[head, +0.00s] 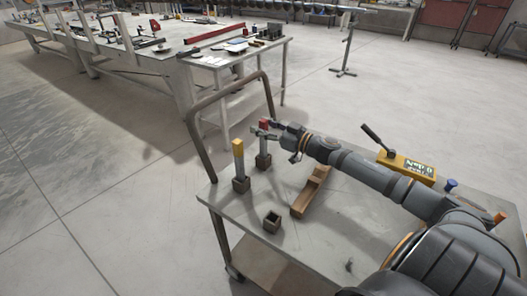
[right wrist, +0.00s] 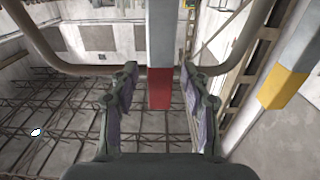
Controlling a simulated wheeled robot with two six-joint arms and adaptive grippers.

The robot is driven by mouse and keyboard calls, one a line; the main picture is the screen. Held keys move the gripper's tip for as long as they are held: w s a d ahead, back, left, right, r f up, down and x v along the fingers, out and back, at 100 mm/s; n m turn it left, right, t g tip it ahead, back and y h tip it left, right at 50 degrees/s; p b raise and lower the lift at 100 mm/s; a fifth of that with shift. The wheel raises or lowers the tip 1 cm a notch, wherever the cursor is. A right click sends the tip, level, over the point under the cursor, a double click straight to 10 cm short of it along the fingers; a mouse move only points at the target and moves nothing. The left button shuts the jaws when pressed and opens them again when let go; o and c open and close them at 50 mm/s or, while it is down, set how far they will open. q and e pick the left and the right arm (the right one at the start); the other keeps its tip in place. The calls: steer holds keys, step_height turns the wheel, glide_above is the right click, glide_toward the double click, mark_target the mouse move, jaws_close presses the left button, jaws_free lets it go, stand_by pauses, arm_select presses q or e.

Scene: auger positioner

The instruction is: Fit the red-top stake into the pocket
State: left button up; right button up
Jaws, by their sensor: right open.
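The red-top stake (head: 264,148) stands upright in a dark square pocket block (head: 262,162) at the far edge of the cart top. My right gripper (head: 265,129) is at its upper part, with open fingers on either side. In the right wrist view the red end (right wrist: 160,88) of the stake lies between the open fingers (right wrist: 158,75), with a gap visible on both sides. A yellow-top stake (head: 239,155) stands in another pocket block (head: 241,184) to the left. An empty square pocket (head: 272,221) sits nearer on the cart. My left gripper is not visible.
A wooden block (head: 312,189) lies right of the pockets. A yellow tool with a black lever (head: 407,164) and blue-topped (head: 451,185) and orange-topped (head: 500,217) items are farther right. The cart's handle (head: 200,150) rises at the left edge. The cart top around the empty pocket is clear.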

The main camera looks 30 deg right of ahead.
steer(key=shift+c, duration=0.3)
jaws_close()
steer(key=shift+r, duration=0.15)
